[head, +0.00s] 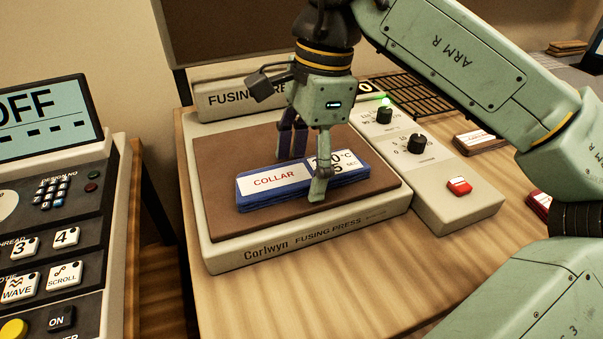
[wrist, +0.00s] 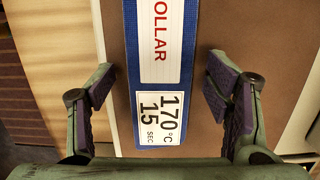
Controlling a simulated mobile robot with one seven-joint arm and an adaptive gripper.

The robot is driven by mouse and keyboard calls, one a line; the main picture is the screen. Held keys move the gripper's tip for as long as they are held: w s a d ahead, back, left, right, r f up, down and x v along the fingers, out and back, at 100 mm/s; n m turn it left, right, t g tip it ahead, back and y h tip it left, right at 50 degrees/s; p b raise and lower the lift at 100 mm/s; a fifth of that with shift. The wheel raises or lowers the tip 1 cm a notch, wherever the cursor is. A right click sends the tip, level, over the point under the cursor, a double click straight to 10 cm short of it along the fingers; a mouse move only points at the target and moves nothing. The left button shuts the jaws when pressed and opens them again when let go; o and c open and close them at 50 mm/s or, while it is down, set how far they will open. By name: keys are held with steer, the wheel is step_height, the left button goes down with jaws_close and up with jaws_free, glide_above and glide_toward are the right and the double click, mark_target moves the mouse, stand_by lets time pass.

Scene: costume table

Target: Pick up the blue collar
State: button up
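The blue collar (head: 258,196) is a flat blue block with a white label in red letters and a second label reading 170 °C, 15 sec. It lies on the brown plate (head: 226,157) of the fusing press. My gripper (head: 304,170) points down over the collar's right part. In the wrist view the collar (wrist: 187,76) runs between the two spread fingers of my gripper (wrist: 163,90), with a gap on each side. The gripper is open and holds nothing. In the head view the near finger hides part of the collar's labels.
The press's control panel (head: 452,200) with knobs and a red switch stands to the right. A machine with an OFF screen (head: 45,115) is at the left. Small labelled blocks (head: 478,140) lie right of the panel. Bare wooden table (head: 320,285) shows in front.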

mark_target(298, 172)
steer(key=c, duration=1.2)
steer(key=shift+c, duration=0.2)
steer(key=shift+r, duration=0.15)
steer(key=shift+r, duration=0.5)
step_height(298, 172, up, 2)
steer(key=shift+r, duration=0.25)
steer(key=s+d, duration=0.2)
steer(key=s, duration=0.5)
steer(key=s+d+r+b, duration=0.1)
steer(key=s+d, duration=0.2)
steer(key=s, duration=0.5)
steer(key=shift+r, duration=0.15)
